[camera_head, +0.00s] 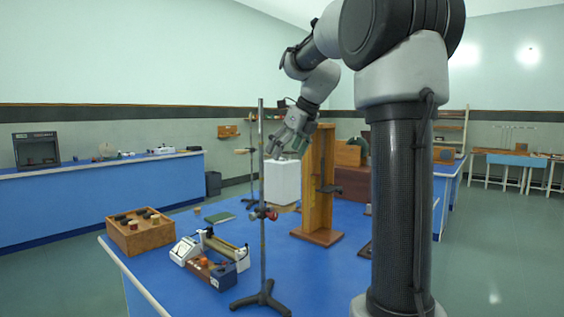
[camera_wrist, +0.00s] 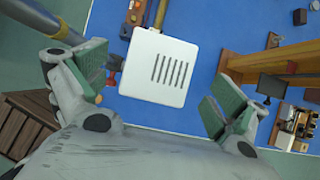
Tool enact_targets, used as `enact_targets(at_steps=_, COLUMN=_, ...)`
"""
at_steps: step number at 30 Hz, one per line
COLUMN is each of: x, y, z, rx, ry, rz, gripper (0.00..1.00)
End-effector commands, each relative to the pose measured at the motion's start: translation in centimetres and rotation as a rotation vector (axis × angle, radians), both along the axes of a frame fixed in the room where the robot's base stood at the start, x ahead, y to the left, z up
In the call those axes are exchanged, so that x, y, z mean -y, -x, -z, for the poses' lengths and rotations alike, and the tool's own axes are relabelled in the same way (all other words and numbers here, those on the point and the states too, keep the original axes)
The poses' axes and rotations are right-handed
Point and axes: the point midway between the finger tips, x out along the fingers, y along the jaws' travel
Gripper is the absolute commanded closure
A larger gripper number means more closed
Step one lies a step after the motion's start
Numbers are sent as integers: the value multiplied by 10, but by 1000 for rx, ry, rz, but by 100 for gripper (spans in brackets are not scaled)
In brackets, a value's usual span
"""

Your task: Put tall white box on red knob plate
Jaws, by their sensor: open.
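The tall white box (camera_head: 282,184) appears upright behind the metal stand rod in the head view. Its white top with dark slots (camera_wrist: 158,68) shows in the wrist view. My gripper (camera_head: 288,148) is just above the box. In the wrist view my gripper (camera_wrist: 155,90) is open, its green-padded fingers apart on either side of the box top, with nothing held. Red knobs (camera_head: 265,214) show on the stand's clamp in front of the box. I cannot make out for sure which thing is the red knob plate.
The metal stand (camera_head: 262,265) rises close in front of the box. A tall wooden frame (camera_head: 320,185) stands just right of it. A wooden tray (camera_head: 140,236) and a white-ended instrument (camera_head: 212,257) are at front left.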

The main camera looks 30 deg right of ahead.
Motion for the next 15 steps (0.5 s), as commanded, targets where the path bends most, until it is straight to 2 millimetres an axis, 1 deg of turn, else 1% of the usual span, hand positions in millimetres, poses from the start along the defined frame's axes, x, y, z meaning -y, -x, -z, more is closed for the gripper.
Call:
enact_targets(at_steps=1, x=3, y=5, z=-12, rx=5, ry=2, rz=2, gripper=3)
enact_targets(at_steps=6, x=9, y=22, z=-43, rx=4, ry=1, rz=2, gripper=3)
enact_targets(at_steps=10, x=12, y=32, z=-60, rx=2, ry=0, rz=2, gripper=3)
enact_targets(at_steps=15, x=14, y=37, z=-69, rx=1, ry=0, rz=0, gripper=3)
